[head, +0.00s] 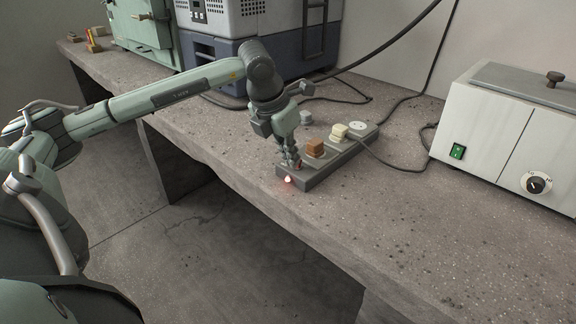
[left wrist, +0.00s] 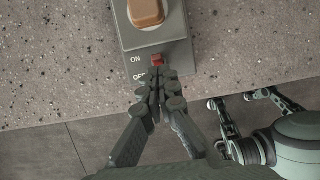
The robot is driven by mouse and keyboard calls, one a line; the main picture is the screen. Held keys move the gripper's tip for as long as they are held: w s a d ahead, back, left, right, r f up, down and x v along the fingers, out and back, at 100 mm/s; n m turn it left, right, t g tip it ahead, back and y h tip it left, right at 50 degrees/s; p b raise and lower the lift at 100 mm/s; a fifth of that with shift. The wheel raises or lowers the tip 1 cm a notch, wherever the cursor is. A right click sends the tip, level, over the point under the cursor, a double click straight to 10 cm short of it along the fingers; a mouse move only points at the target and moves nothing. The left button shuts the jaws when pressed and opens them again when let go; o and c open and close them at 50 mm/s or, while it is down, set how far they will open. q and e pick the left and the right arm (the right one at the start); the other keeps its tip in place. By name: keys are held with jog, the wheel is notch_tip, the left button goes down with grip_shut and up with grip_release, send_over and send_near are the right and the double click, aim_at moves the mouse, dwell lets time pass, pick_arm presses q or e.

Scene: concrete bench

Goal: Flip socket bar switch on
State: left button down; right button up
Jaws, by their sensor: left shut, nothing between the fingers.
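The grey socket bar (head: 333,160) lies on the concrete bench, its near end at the bench's front edge. Its red switch (left wrist: 157,59) shows in the left wrist view, beside the printed words ON and OFF. A red light glows at the bar's near end in the head view. My left gripper (head: 293,164) is shut and empty, pointing down at the switch end of the bar. In the left wrist view its fingertips (left wrist: 156,72) are right at the switch and cover part of it. I cannot tell whether they touch it.
An orange-brown plug (head: 315,147) and a cream plug (head: 339,131) sit in the bar. A white box with a green switch (head: 457,151) and a dial stands at the right. A blue-grey machine (head: 228,62) stands behind. Cables cross the bench; its front right is clear.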

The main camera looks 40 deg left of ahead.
pick_arm(q)
jog(key=shift+a, duration=0.1)
jog(key=shift+r+p, duration=0.45)
jog(key=shift+r, duration=0.35)
pick_arm(e)
jog(key=shift+s+d+r, duration=0.1)
jog(key=shift+s+r, duration=0.1)
jog(key=shift+r, duration=0.3)
jog(key=shift+f, duration=0.1)
